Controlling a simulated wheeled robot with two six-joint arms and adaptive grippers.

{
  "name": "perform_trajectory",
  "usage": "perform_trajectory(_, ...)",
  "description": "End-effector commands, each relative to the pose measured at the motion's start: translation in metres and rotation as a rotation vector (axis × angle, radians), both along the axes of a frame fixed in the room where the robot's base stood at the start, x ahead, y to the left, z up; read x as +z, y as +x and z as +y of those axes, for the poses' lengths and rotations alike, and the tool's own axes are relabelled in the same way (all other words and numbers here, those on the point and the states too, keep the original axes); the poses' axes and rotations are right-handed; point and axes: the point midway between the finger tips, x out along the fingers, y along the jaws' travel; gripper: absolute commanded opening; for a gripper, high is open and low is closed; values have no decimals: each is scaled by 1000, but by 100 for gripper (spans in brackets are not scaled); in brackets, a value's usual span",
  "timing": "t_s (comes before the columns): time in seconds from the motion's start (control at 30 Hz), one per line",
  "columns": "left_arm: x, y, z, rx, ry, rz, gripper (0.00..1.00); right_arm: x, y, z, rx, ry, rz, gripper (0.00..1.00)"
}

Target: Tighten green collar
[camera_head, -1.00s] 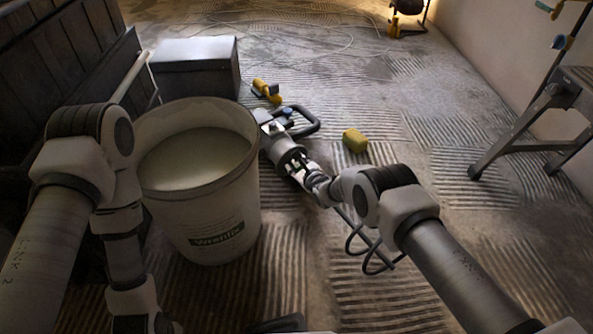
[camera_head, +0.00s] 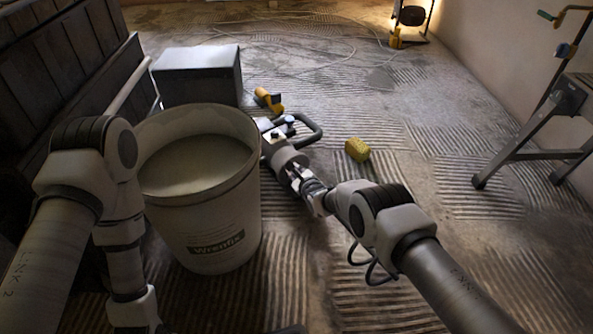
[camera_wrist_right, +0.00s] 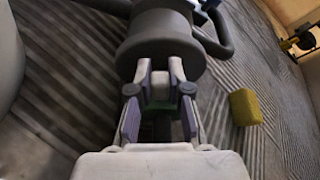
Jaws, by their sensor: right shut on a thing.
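A mixer (camera_head: 287,158) with a grey cylindrical body and a looped dark handle lies on the floor just right of the bucket. In the right wrist view its round grey body (camera_wrist_right: 160,42) fills the top centre. My right gripper (camera_head: 297,180) is at the near end of that body. In the right wrist view the right gripper (camera_wrist_right: 160,82) has its fingers on either side of a small dull green collar (camera_wrist_right: 160,93) and is shut on it. The collar is mostly hidden by the fingers. Dark wire loops (camera_head: 372,268) show partly behind my right arm. My left gripper is out of view.
A white bucket (camera_head: 215,215) of pale liquid stands close left of the mixer. A yellow sponge (camera_head: 357,150) lies to the right, a yellow-handled tool (camera_head: 268,99) behind. A grey box (camera_head: 197,76) is at back left, a trestle (camera_head: 530,140) at right. Ridged floor between is open.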

Motion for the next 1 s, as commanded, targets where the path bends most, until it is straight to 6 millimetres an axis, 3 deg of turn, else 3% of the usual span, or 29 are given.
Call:
perform_trajectory(0.3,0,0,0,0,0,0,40,-12,-8,12,-2,-262,-162,0)
perform_trajectory(0.67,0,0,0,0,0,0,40,-13,-8,13,0,-303,-184,0)
perform_trajectory(0.7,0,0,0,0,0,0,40,-13,-8,13,0,-303,-184,25)
perform_trajectory(0.77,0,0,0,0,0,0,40,-13,-8,13,0,-302,-183,44)
perform_trajectory(1.0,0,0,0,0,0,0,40,-13,-8,13,0,-302,-183,44)
